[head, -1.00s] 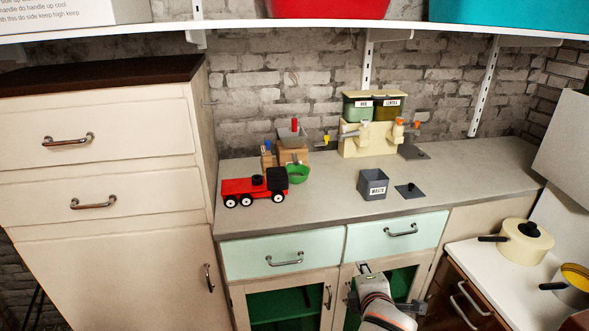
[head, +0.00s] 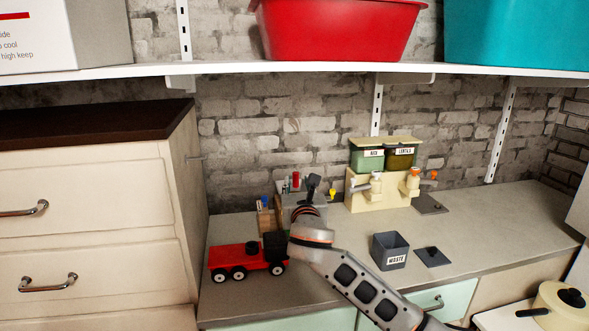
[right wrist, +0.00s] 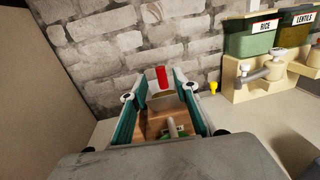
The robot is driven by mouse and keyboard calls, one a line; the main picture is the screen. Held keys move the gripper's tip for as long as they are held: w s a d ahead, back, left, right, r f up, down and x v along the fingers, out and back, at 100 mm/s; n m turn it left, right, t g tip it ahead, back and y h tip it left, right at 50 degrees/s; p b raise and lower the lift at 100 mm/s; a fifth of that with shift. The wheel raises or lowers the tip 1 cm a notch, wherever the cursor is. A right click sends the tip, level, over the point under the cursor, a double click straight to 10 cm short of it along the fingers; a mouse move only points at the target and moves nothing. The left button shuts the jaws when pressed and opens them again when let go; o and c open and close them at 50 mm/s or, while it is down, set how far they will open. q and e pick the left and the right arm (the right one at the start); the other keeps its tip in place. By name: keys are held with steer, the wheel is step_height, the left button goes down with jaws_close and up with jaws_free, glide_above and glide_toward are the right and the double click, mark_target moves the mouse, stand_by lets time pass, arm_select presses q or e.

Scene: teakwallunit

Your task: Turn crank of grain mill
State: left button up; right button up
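The grain mill (head: 292,207) stands on the counter against the brick wall, behind the red toy truck. It has a grey metal hopper, a wooden body and an upright red part. Its yellow knob (head: 333,193) sticks out at the right side and also shows in the right wrist view (right wrist: 214,87). My right gripper (head: 313,184) is in front of the mill and hides much of it. In the right wrist view my gripper's two teal-padded fingers (right wrist: 158,100) are apart, with the mill's red part (right wrist: 162,77) seen between them. My left gripper is out of view.
The red truck (head: 240,262) is close left of my right arm. A grey waste bin (head: 390,250) stands to the right, and the rice and lentils dispenser (head: 365,190) at the back. A white shelf (head: 300,68) spans above. The counter's right part is mostly clear.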

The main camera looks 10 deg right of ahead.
mark_target(296, 175)
steer(key=shift+w+d+r, duration=0.15)
steer(key=shift+w, duration=1)
steer(key=w, duration=0.3)
steer(key=shift+w+d, duration=0.1)
steer(key=shift+w, duration=0.1)
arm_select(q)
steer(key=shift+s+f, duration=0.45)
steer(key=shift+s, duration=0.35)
arm_select(e)
steer(key=shift+w, duration=0.8)
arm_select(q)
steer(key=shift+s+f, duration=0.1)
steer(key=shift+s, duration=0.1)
arm_select(e)
jaws_close()
